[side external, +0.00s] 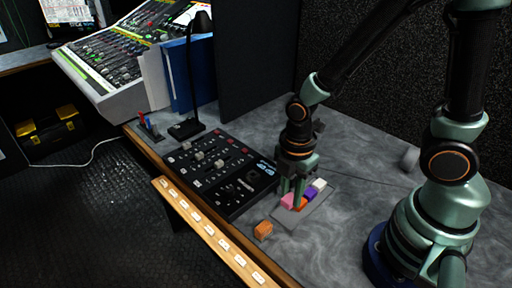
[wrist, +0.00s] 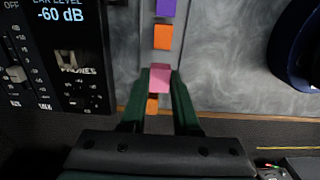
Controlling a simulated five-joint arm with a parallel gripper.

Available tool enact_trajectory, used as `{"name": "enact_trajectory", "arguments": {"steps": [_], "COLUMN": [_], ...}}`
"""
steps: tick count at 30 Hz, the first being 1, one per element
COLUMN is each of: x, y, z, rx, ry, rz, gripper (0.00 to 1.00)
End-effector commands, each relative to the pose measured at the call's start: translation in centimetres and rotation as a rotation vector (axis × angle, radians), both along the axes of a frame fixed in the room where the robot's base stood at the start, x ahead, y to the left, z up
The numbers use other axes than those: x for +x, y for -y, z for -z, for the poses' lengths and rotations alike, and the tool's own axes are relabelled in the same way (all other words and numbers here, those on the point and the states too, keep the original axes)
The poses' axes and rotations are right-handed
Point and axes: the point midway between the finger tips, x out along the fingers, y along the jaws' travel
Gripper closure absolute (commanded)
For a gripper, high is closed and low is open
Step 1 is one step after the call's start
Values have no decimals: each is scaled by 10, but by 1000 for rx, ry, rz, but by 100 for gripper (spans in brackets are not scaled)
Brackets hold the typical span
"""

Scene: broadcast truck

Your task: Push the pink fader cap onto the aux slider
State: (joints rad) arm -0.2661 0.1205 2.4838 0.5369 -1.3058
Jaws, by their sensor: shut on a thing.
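My gripper (side external: 292,194) is shut on the pink fader cap (side external: 287,201), low over the grey strip that carries the caps. In the wrist view the pink cap (wrist: 160,78) sits between the two green fingertips (wrist: 160,73). Whether it still touches the strip is hard to tell. The black mixer panel (side external: 214,170) lies left of my gripper. Part of it shows at the left of the wrist view (wrist: 88,40), with slider slots and a label that seems to read AUX. The slot above that label (wrist: 42,72) shows no cap.
A purple cap (side external: 311,194), a white cap (side external: 319,184) and an orange cap (side external: 301,205) are close beside my gripper. Another orange cap (side external: 263,229) lies nearer the wooden edge (side external: 212,232).

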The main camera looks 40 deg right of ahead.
Motion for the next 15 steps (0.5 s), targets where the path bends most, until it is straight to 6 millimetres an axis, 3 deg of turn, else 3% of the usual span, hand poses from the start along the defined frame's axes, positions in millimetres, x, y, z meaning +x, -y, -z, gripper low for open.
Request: {"name": "enact_trajectory", "arguments": {"steps": [15], "x": [1], "y": [0], "z": [-118], "rx": [2], "ry": [7], "rz": [0], "gripper": [100]}}
